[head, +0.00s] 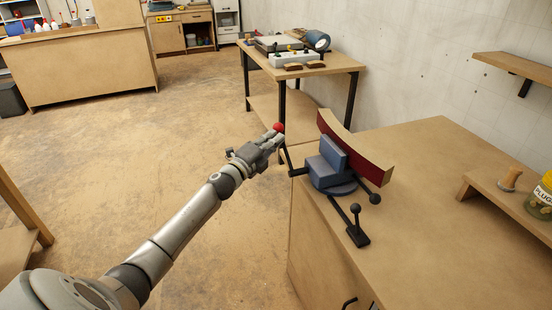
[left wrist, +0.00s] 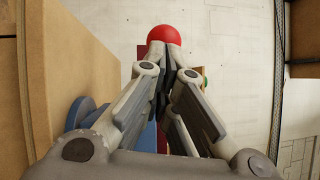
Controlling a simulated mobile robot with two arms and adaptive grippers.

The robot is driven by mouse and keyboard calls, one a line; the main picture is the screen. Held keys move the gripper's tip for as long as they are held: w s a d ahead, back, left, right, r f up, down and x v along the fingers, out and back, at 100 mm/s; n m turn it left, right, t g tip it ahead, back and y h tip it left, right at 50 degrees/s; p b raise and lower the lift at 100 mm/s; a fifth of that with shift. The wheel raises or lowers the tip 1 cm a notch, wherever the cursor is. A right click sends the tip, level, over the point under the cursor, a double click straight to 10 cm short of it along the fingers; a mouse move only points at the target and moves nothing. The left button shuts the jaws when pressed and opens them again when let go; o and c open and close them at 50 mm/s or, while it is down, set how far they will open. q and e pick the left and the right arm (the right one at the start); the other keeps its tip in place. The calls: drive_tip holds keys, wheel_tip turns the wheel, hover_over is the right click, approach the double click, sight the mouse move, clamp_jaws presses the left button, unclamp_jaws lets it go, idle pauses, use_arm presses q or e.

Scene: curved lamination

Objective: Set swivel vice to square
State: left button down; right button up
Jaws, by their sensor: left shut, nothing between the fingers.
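The blue swivel vice (head: 328,170) sits near the left edge of the workbench, with black handles and its base on the bench top. A curved piece with a dark red face and pale wood edge (head: 352,151) stands in the vice. A red ball knob (head: 278,127) is at the upper end of a dark lever on the vice's left side. My left gripper (head: 275,138) is shut and empty, its fingertips at the knob; contact is unclear. In the left wrist view the knob (left wrist: 165,33) shows just beyond the closed fingertips (left wrist: 165,54). My right gripper is out of view.
A black lever with a ball top (head: 356,225) stands on the bench in front of the vice. A second table (head: 340,62) stands behind.

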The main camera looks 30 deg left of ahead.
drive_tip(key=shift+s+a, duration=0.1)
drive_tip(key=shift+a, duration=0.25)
